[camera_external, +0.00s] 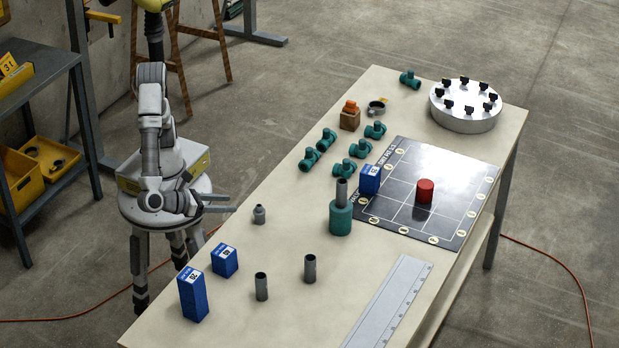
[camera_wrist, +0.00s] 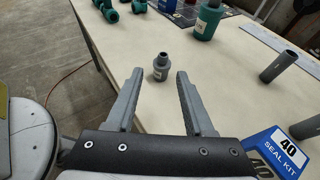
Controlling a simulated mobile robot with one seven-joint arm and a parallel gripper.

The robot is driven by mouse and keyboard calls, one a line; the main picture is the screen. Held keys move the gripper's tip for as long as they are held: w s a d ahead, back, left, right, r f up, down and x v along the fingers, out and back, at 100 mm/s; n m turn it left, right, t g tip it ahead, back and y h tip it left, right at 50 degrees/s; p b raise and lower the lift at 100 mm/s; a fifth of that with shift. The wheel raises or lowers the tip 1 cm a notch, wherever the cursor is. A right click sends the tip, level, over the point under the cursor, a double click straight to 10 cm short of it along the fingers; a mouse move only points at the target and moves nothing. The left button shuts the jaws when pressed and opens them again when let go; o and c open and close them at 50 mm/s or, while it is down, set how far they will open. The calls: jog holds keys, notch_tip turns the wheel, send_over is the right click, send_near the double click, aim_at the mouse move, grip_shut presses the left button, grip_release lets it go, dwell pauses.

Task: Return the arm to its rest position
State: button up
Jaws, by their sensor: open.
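My arm (camera_external: 152,120) stands on its round base at the left, folded close to its body. My gripper (camera_external: 230,203) points right, toward the table's left edge. In the wrist view my gripper (camera_wrist: 158,88) shows two grey fingers spread apart with nothing between them. A small grey pipe fitting (camera_external: 259,214) stands upright on the table beyond the fingertips. It also shows in the wrist view (camera_wrist: 161,68), ahead of the gap between the fingers and apart from them.

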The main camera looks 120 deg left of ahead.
jog(key=s+a+r+n+g+h, duration=0.1)
jog(key=s+a+n+g+h, duration=0.15)
jog(key=a+n+g, duration=0.65)
jog(key=s+a+r+n+t+h, duration=0.65)
jog(key=s+a+n+h, duration=0.35)
jog(key=n, duration=0.6)
notch_tip(320, 180, up, 19)
jog(key=s+d+y+p, duration=0.1)
jog(key=p, duration=1.7)
jog(key=shift+s+y, duration=0.1)
jog(key=shift+y, duration=0.15)
